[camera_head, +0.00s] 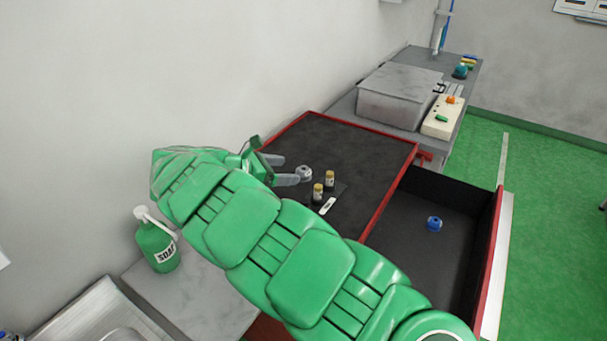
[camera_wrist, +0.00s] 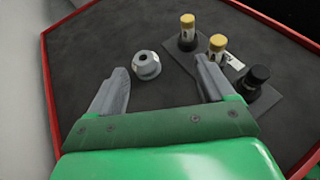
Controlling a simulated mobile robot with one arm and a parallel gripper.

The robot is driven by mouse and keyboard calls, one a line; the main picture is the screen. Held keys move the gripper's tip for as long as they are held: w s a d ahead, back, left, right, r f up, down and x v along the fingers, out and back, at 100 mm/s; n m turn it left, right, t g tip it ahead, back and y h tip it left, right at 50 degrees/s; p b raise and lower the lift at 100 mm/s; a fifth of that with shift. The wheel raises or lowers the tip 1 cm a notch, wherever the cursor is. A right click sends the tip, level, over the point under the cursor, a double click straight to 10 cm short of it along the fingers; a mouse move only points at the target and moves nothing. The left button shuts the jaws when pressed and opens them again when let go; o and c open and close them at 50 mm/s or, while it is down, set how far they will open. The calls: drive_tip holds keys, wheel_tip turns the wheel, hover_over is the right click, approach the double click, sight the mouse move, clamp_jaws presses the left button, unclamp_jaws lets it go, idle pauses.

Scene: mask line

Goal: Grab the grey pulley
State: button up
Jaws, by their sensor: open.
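The grey pulley (camera_wrist: 147,65) lies on the dark top of the red-edged cabinet, a small round piece with a dark hole in its middle. In the head view the pulley (camera_head: 304,173) sits just beyond my fingertips. My gripper (camera_wrist: 160,82) is open and empty, its two grey fingers spread apart. The pulley is ahead of the gap between the fingers, nearer the left finger in the wrist view. In the head view my gripper (camera_head: 284,170) is low over the cabinet top (camera_head: 350,148), and my green arm hides part of it.
Two yellow-capped vials (camera_wrist: 187,32) (camera_wrist: 217,46) and a black-capped bottle (camera_wrist: 256,79) stand on a dark pad by the right finger. A white label-like piece (camera_head: 327,205) lies near them. An open drawer (camera_head: 460,190) holds a blue piece (camera_head: 434,223). A soap bottle (camera_head: 157,243) stands left.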

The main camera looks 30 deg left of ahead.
sight(298, 172)
drive_tip(key=shift+n+t+y, duration=0.4)
drive_tip(key=shift+n+y, duration=0.1)
drive_tip(key=shift+n, duration=0.2)
drive_tip(key=s+a, duration=0.1)
drive_tip(key=a, duration=0.1)
drive_tip(key=s+a+f, duration=0.1)
drive_tip(key=shift+s+a+f, duration=0.15)
drive_tip(key=shift+s+a, duration=0.05)
drive_tip(key=shift+a, duration=0.2)
drive_tip(key=shift+x, duration=5.95)
drive_tip(key=shift+c, duration=0.3)
drive_tip(key=c, duration=1.1)
